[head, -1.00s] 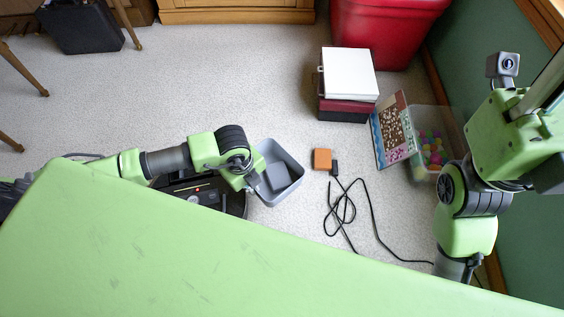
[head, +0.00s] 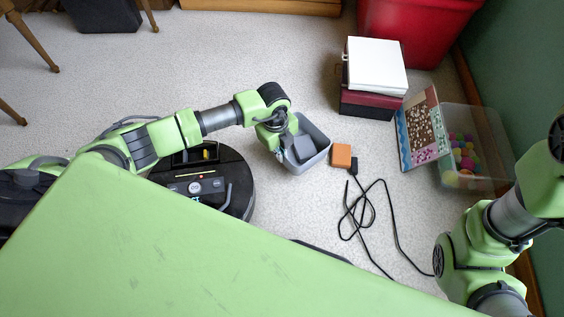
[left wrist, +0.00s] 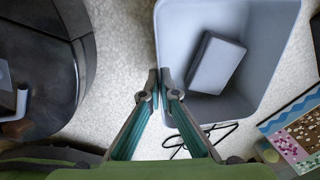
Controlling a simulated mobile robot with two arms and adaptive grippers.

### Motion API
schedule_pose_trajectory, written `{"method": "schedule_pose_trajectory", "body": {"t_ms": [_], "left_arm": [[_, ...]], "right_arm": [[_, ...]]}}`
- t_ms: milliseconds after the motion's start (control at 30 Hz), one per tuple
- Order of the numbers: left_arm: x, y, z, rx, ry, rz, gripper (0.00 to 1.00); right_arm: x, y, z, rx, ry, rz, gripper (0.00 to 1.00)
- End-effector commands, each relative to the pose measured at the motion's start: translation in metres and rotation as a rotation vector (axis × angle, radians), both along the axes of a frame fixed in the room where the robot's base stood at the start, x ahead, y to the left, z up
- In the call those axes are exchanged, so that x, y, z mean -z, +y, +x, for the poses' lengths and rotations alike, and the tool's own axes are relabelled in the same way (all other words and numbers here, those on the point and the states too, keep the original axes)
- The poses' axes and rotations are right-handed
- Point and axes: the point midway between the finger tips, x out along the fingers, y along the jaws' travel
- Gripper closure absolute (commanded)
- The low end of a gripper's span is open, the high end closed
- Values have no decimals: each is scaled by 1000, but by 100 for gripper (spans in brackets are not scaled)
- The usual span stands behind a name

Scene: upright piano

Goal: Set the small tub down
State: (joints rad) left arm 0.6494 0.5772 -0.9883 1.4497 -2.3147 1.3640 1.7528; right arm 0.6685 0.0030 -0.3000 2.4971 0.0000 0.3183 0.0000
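The small tub (head: 320,159) is a grey-blue open bin on the left of the orange box in the head view. It holds a dark grey block (head: 303,149), which also shows in the left wrist view (left wrist: 216,65). My left gripper (head: 284,146) is at the tub's left side. In the left wrist view its fingertips (left wrist: 160,88) close on the tub's wall (left wrist: 172,40), one on each side. I cannot tell whether the tub's bottom touches the carpet. My right arm shows at the right edge of the head view, but its gripper is out of view.
A black robot vacuum (head: 234,172) sits left of the tub. An orange box (head: 341,155) and a black cable (head: 371,213) lie to its right. Stacked boxes (head: 376,66), a patterned board (head: 423,132) and a clear bin of balls (head: 483,120) stand farther right. Carpet beyond the tub is clear.

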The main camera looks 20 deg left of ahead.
Motion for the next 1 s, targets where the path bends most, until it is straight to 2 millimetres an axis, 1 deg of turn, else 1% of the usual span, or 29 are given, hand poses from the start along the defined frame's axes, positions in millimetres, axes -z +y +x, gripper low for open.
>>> {"method": "schedule_pose_trajectory", "body": {"t_ms": [167,300,333,600,733,800,1000], "left_arm": [[11,0,9,-2,-3,-2,100],[35,0,7,0,-2,-1,100],[37,0,7,0,-2,-1,100],[36,0,7,0,-2,-1,100],[40,0,7,0,-2,-1,100],[40,0,7,0,-1,0,80],[39,0,7,0,-1,0,79]], "right_arm": [[5,0,-9,1,-22,0,60],[21,0,-7,1,-18,-1,60],[23,0,-7,1,-18,-1,60],[21,1,-7,1,-17,-1,60],[22,0,-8,1,-18,-2,60],[22,1,-7,1,-18,-2,60],[22,1,-8,1,-18,-2,60]]}}
